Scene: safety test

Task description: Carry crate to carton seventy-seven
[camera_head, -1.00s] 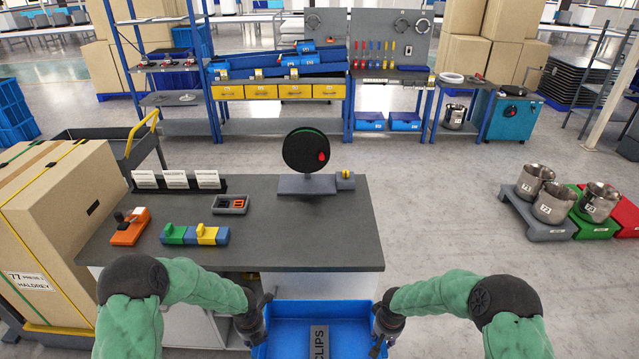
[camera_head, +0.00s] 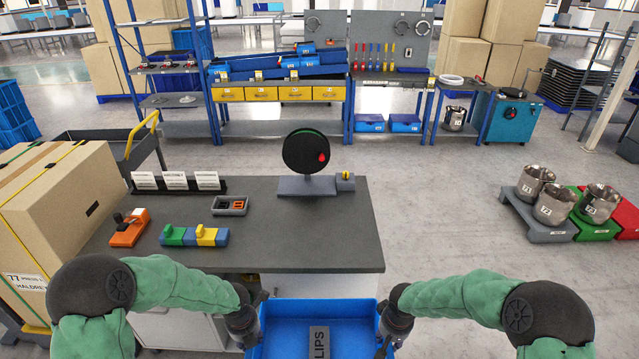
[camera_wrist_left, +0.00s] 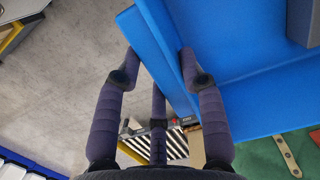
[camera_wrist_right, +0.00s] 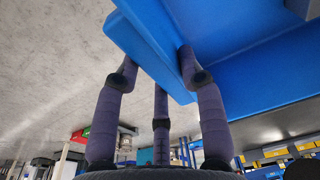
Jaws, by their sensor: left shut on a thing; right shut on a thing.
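The blue crate (camera_head: 290,312) is at the bottom centre of the head view, in front of the grey-topped bench, its near part cut off by the frame. A grey block with lettering (camera_head: 319,340) lies inside it. My left gripper (camera_head: 256,318) is shut on its left wall; the left wrist view shows the fingers either side of the blue wall (camera_wrist_left: 157,50). My right gripper (camera_head: 383,322) is shut on the right wall, also between the fingers in the right wrist view (camera_wrist_right: 155,45). The large brown carton (camera_head: 75,200), labelled 77, stands at the left with yellow straps, partly behind my left arm.
The bench (camera_head: 300,240) stands just beyond the crate, with a round black dial (camera_head: 303,150), a yellow-blue-green block (camera_head: 195,236) and an orange device (camera_head: 128,228). A dark cart (camera_head: 110,145) is behind the carton. Open floor lies right; pots (camera_head: 555,205) stand farther right.

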